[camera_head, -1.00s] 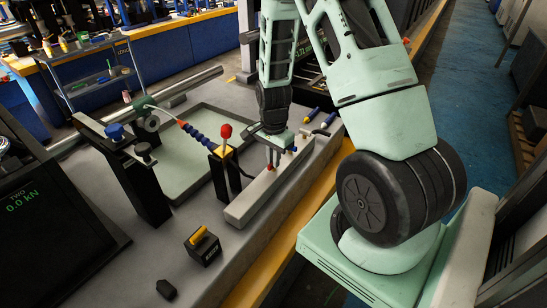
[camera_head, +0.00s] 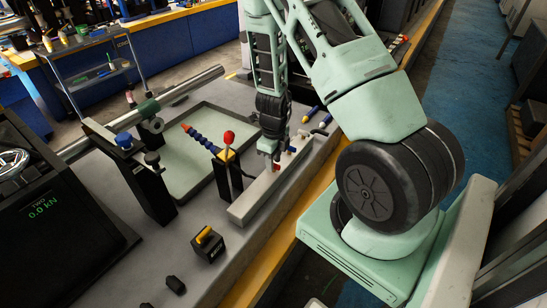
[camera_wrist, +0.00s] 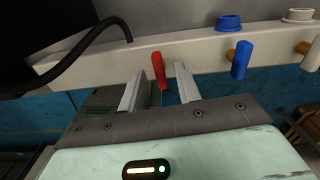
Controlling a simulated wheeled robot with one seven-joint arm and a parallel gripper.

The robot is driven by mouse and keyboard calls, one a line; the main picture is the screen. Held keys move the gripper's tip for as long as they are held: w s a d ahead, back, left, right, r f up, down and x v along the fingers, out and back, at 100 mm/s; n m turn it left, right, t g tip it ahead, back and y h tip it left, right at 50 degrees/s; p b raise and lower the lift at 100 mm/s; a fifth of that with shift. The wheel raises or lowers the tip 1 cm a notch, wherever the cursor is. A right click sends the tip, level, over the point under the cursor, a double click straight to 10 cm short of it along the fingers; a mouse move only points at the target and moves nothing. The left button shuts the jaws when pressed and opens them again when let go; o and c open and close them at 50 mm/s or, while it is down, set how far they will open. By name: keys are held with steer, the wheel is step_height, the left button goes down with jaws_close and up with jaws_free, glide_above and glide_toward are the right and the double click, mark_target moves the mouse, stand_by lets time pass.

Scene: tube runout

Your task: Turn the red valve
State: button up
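The red valve (camera_wrist: 158,68) has a short red lever handle on the front of a pale manifold bar (camera_wrist: 120,57). In the wrist view my gripper (camera_wrist: 160,85) has its two fingers apart. The red handle lies between them, nearer the left finger, with a visible gap to the right finger. In the head view my gripper (camera_head: 271,158) is low beside the manifold bar (camera_head: 250,205). There the red handle is hard to make out behind the gripper.
A blue valve (camera_wrist: 241,60) and a white valve (camera_wrist: 313,55) sit to the right on the same bar. A black hose (camera_wrist: 85,42) curves in front of it at the left. A red-knobbed lever (camera_head: 229,138) stands left of my gripper. A shallow tray (camera_head: 178,190) lies behind.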

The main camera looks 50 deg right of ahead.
steer(key=shift+r, duration=0.15)
step_height(320, 180, up, 6)
steer(key=p, duration=0.6)
step_height(320, 180, up, 17)
steer(key=p, duration=0.1)
stand_by(0.5)
steer(key=shift+r, duration=0.1)
